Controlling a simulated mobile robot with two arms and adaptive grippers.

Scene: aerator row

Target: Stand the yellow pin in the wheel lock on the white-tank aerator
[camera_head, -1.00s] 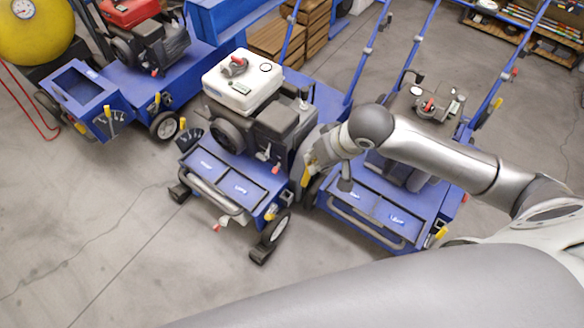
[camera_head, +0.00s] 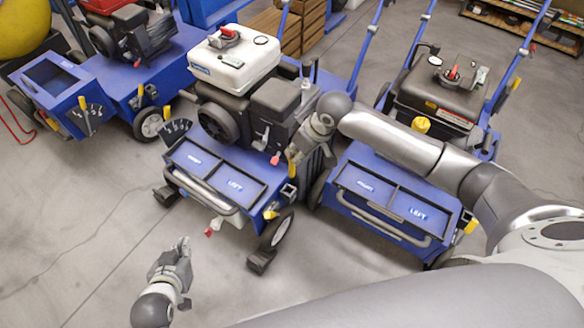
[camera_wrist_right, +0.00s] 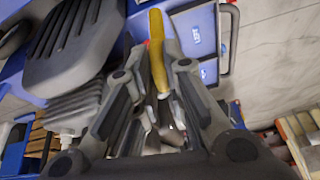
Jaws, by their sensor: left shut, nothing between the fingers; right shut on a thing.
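The white-tank aerator stands in the middle of the head view, with its white tank (camera_head: 235,58) on top and a blue front tray. My right gripper (camera_head: 302,146) is beside its engine, shut on the yellow pin (camera_head: 292,152). In the right wrist view the pin (camera_wrist_right: 158,55) sticks out past the fingers of this gripper (camera_wrist_right: 155,88). A small blue bracket with a dark opening (camera_head: 289,192), seemingly the wheel lock, sits by the front right wheel below the pin, apart from it. My left gripper (camera_head: 180,252) is shut and empty above the floor.
A black-tank aerator (camera_head: 440,95) stands close on the right, under my right arm. A red-topped aerator (camera_head: 105,40) stands at the left. Wooden crates (camera_head: 290,28) are behind. The floor at the front left is clear.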

